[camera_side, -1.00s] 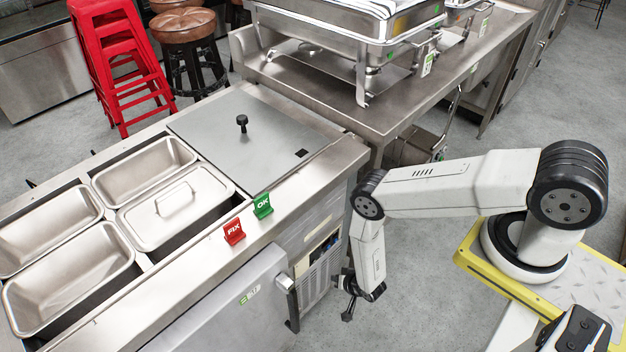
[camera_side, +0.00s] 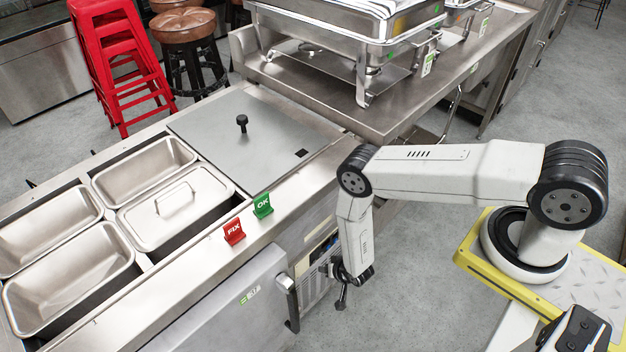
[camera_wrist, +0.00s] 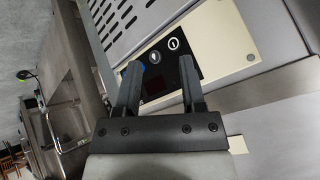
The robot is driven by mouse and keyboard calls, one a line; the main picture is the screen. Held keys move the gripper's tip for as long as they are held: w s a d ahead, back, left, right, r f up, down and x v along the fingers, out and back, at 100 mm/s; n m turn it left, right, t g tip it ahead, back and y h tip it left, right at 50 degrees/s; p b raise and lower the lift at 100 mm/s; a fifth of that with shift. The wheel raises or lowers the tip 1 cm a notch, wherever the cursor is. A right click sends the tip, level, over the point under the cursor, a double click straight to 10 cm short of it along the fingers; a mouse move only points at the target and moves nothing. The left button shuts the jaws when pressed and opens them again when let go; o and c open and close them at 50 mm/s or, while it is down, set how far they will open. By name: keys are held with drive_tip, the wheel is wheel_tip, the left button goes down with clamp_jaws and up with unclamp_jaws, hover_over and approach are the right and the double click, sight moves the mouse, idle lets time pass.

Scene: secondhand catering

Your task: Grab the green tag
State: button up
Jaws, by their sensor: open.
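The green tag (camera_side: 263,206), marked OK, stands upright on the steel counter's front ledge, just right of the red tag (camera_side: 233,232) marked FIX. My gripper (camera_side: 341,300) hangs pointing down in front of the counter, to the right of the green tag and below the counter top, apart from it. In the wrist view my gripper (camera_wrist: 158,88) is open with nothing between its fingers. Neither tag shows in the wrist view.
The wrist view faces a control panel (camera_wrist: 155,68) on the counter's front. Steel pans (camera_side: 65,290) and a flat lid (camera_side: 250,150) fill the counter top. A door handle (camera_side: 288,290) sticks out below. A chafing dish (camera_side: 350,30) stands on the table behind.

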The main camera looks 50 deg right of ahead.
drive_tip(key=s+a+r+n+g, duration=0.1)
drive_tip(key=r+n+g, duration=0.1)
drive_tip(key=r, duration=0.9)
drive_tip(key=s+a+r+n+g+y, duration=0.1)
drive_tip(key=a+r+n+g, duration=0.1)
drive_tip(key=r, duration=0.9)
drive_tip(key=s+a+r+n+g, duration=0.1)
drive_tip(key=r+n+g, duration=0.1)
drive_tip(key=r, duration=0.9)
drive_tip(key=s+d+r, duration=0.2)
drive_tip(key=r, duration=0.5)
drive_tip(key=s+d+r, duration=0.1)
drive_tip(key=d+r, duration=0.2)
drive_tip(key=r, duration=0.3)
drive_tip(key=m+g+y, duration=0.2)
drive_tip(key=m+y, duration=1.1)
drive_tip(key=m, duration=0.3)
approach(262, 204)
drive_tip(key=a, duration=0.1)
drive_tip(key=s+a, duration=0.1)
drive_tip(key=a, duration=0.1)
drive_tip(key=shift+s+f, duration=0.15)
drive_tip(key=shift+s, duration=0.15)
drive_tip(key=shift+w+a+f+m+t+y, duration=0.1)
drive_tip(key=shift+w+f+m+t+y, duration=0.15)
drive_tip(key=shift+w+m+t, duration=0.4)
